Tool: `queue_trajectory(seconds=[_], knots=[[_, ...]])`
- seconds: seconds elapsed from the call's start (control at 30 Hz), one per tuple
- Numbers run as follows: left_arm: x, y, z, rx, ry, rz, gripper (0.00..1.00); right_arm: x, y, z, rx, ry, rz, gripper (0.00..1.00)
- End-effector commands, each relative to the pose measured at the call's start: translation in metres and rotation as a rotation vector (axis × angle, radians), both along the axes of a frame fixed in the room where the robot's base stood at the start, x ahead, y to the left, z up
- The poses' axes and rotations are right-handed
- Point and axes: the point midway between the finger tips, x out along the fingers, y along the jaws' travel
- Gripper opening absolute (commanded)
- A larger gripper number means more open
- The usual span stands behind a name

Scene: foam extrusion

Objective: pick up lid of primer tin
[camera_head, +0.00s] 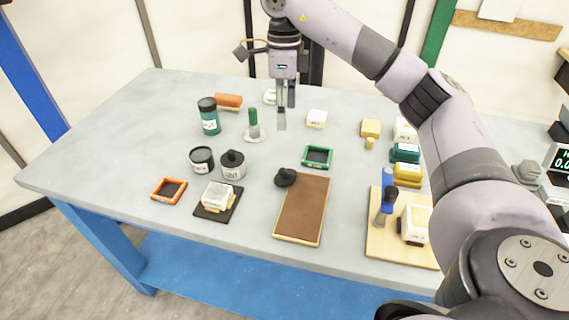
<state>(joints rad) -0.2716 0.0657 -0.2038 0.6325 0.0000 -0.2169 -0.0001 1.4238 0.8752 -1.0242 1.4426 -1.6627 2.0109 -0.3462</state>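No tin has a label I can read as primer. A black-lidded round tin with a label (232,166) stands left of centre, with a knob on its lid. Beside it is a dark tin with a white label (202,160). A teal jar with a black cap (209,116) stands farther back. A small loose black knobbed piece (286,177) rests by the brown board's corner. My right gripper (286,120) points down over the back middle of the table, its fingers apart and nothing visible between them. My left gripper is not in view.
A brown board (303,212) lies in front, with a green frame (317,157) behind it. A green-handled tool (253,122) stands near my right gripper. A wooden board (377,243) with a blue tool and block is at right. The table's left side (110,150) is clear.

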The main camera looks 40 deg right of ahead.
Motion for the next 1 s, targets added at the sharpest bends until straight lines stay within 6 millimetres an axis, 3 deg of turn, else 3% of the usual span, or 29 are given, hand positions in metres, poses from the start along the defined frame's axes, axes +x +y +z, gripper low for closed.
queue_trajectory(seconds=[0.1,0.3,0.4,0.53,0.73,1.0], knots=[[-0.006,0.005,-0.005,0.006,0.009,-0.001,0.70,-0.002,0.002,-0.019,0.000,0.006,0.003,0.70],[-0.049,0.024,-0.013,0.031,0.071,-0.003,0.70,-0.005,0.005,-0.057,0.002,0.007,0.005,0.70],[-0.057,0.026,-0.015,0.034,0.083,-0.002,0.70,-0.006,0.006,-0.077,0.004,0.006,0.004,0.70],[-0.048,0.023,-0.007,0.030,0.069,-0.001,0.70,-0.008,0.006,-0.098,0.002,0.005,0.003,0.70],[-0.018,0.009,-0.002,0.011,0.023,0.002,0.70,-0.008,0.008,-0.117,0.003,0.002,0.003,0.70],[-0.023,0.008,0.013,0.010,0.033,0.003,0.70,-0.013,0.013,-0.146,0.003,0.006,0.004,0.70]])
